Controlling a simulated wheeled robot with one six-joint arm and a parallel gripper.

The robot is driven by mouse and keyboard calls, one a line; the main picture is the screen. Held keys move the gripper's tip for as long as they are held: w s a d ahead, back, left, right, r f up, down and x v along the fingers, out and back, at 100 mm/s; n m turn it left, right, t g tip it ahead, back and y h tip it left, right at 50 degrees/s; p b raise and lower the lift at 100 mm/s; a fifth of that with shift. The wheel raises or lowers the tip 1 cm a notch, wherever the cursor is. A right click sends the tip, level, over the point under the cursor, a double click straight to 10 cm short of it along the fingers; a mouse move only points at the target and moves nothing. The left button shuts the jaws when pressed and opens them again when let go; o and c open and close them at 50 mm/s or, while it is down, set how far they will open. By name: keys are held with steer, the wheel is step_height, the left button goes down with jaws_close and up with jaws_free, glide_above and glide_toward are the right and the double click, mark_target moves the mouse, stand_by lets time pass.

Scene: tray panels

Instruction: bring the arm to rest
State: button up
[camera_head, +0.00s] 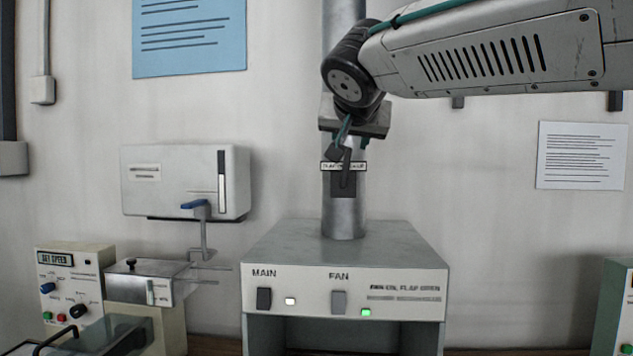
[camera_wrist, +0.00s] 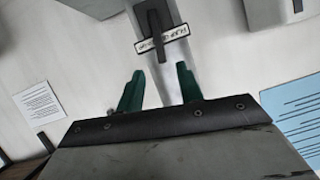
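My arm reaches in from the upper right in the head view, and my gripper (camera_head: 341,152) hangs in front of the metal duct (camera_head: 343,212). In the wrist view my gripper (camera_wrist: 158,84) shows two green fingers standing apart with nothing between them. The dark flap handle (camera_head: 344,184) and its white label (camera_head: 327,166) are on the duct just behind and below the fingers. In the wrist view the handle (camera_wrist: 155,22) and label (camera_wrist: 175,36) lie beyond the fingertips, apart from them. The gripper partly covers the label in the head view.
A hood box (camera_head: 340,298) with MAIN and FAN switches stands under the duct; its FAN lamp (camera_head: 366,312) glows green. A wall box (camera_head: 170,182) with a blue-tipped lever and a control panel (camera_head: 70,285) are at left. A green-grey cabinet (camera_head: 612,310) stands at right.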

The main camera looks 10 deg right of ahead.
steer(key=s+d+f+n+g, duration=0.2)
steer(key=s+f+g, duration=0.3)
steer(key=f, duration=0.5)
steer(key=s+d+f+n+g, duration=0.2)
steer(key=s+f+n, duration=0.1)
steer(key=s+f, duration=0.5)
steer(key=s+d+f+g+y, duration=0.3)
steer(key=s+f+g, duration=0.2)
steer(key=s+f, duration=1.2)
steer(key=shift+s+y, duration=0.3)
steer(key=shift+s, duration=0.55)
